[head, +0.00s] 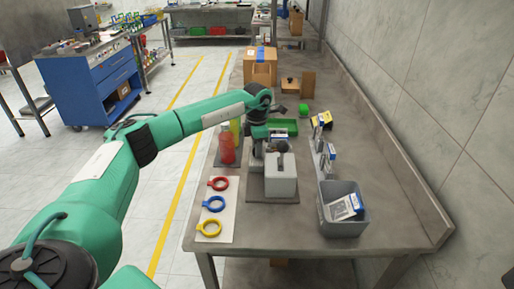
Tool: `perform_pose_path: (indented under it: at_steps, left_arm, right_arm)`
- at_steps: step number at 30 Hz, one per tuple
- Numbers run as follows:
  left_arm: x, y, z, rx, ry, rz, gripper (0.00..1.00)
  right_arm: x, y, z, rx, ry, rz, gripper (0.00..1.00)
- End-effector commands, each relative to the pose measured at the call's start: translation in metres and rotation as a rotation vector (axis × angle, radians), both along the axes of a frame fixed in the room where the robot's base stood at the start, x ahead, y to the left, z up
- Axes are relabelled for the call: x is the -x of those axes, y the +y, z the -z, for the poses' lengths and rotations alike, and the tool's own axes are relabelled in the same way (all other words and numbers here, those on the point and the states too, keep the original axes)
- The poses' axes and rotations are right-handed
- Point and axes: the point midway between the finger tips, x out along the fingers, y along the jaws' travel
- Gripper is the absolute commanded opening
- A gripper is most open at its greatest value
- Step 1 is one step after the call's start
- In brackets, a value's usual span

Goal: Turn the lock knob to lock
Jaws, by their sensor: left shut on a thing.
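A grey box-shaped device (281,182) stands on a dark plate on the workbench, with dark parts at its top and back. My left arm reaches in from the left, and my left gripper (266,143) points down at the back of this device. The gripper is shut on the lock knob, which is mostly hidden behind the wrist and fingers, so its turned position cannot be told. My right gripper is not in view.
Red (219,184), blue (213,203) and yellow (209,228) rings lie on a pale board at the left edge. A red bottle (227,149) stands behind them. A grey bin (343,226) holds boxes at the right. A green tray (289,126) and cardboard box (260,69) stand farther back.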

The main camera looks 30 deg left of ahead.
Motion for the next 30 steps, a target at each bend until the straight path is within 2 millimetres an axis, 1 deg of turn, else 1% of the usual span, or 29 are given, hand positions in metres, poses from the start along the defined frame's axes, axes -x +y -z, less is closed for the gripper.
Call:
perform_pose_path:
  at_steps: [5,6,9,17,20,23,25,29,30]
  left_arm:
    - [-0.001,0.0,-0.001,0.001,-0.004,-0.002,0.06]
    - [-0.001,0.0,-0.001,0.001,-0.004,-0.001,0.32]
    - [-0.001,0.0,-0.001,0.001,-0.004,-0.001,0.5]
    - [0.0,0.0,-0.001,0.001,-0.002,0.0,0.5]
    - [-0.001,0.0,-0.005,0.001,-0.003,0.001,0.5]
    - [-0.001,0.0,-0.018,0.001,-0.004,0.001,0.5]
    - [-0.001,0.0,-0.03,0.002,-0.005,0.001,0.5]
    - [-0.001,0.0,-0.061,0.001,-0.007,0.001,0.5]
    - [-0.001,0.0,-0.071,0.0,-0.006,0.001,0.5]
  right_arm:
    - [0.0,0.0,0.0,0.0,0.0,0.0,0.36]
    - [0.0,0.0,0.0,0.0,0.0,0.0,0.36]
    - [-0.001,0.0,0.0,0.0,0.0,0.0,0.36]
    - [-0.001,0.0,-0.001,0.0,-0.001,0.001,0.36]
    - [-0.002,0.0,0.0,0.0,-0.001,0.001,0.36]
    - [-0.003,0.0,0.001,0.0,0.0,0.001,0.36]
    - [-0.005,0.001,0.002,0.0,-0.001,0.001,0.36]
    - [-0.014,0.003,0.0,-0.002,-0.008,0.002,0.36]
    - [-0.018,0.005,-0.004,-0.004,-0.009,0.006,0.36]
